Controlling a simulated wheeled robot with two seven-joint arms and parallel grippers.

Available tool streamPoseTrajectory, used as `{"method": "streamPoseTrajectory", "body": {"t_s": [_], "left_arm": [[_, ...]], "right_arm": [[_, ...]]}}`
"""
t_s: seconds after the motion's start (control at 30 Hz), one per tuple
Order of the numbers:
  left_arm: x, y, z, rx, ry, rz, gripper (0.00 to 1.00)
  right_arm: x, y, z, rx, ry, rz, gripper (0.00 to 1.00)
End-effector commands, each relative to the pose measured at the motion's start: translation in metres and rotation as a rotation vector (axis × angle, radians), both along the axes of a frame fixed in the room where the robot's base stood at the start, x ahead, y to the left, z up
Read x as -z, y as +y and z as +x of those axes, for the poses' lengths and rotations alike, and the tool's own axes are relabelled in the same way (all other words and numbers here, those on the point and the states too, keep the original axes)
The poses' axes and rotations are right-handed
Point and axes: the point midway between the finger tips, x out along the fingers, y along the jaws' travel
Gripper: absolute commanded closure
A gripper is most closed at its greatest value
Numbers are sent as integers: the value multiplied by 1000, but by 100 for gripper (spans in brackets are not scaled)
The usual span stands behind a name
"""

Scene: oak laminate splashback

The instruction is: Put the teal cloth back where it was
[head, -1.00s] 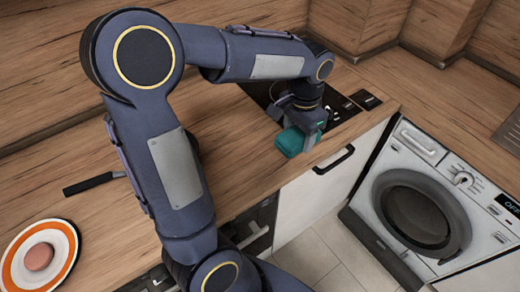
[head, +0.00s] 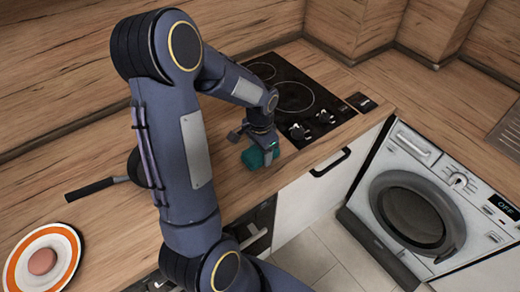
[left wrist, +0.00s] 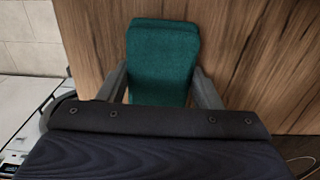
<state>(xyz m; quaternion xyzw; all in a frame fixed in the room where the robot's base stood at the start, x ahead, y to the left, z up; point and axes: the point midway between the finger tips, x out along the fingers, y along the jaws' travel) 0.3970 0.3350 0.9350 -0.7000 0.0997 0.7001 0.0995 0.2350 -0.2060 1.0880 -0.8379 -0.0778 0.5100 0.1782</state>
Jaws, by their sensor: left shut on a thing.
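The teal cloth (head: 254,159) is a folded block at the tip of my left arm, over the wooden counter just left of the hob. My left gripper (head: 262,148) is shut on it. In the left wrist view the cloth (left wrist: 162,62) sits between the two grey fingers of my left gripper (left wrist: 162,88), with the wooden counter behind it. I cannot tell whether the cloth touches the counter. My right gripper is in neither view.
A black hob (head: 293,93) with knobs lies right of the cloth. A dark pan (head: 92,189) is partly hidden behind my left arm. An orange-rimmed plate (head: 68,247) with a pinkish round item (head: 42,261) stands at lower left. A washing machine (head: 425,200) stands at right.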

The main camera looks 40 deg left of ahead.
Motion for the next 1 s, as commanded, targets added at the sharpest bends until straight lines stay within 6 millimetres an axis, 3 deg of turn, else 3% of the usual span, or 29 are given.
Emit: {"method": "streamPoseTrajectory", "body": {"t_s": [0.3,0.33,0.5,0.77,1.0], "left_arm": [[4,0,0,-1,-1,0,60],[4,0,0,-1,-1,0,40],[3,0,0,-1,0,0,20],[2,0,0,-1,-1,0,20],[-25,1,2,-2,-8,2,20]], "right_arm": [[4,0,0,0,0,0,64],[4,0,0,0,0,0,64],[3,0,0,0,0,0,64],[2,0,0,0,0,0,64],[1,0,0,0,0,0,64]]}}
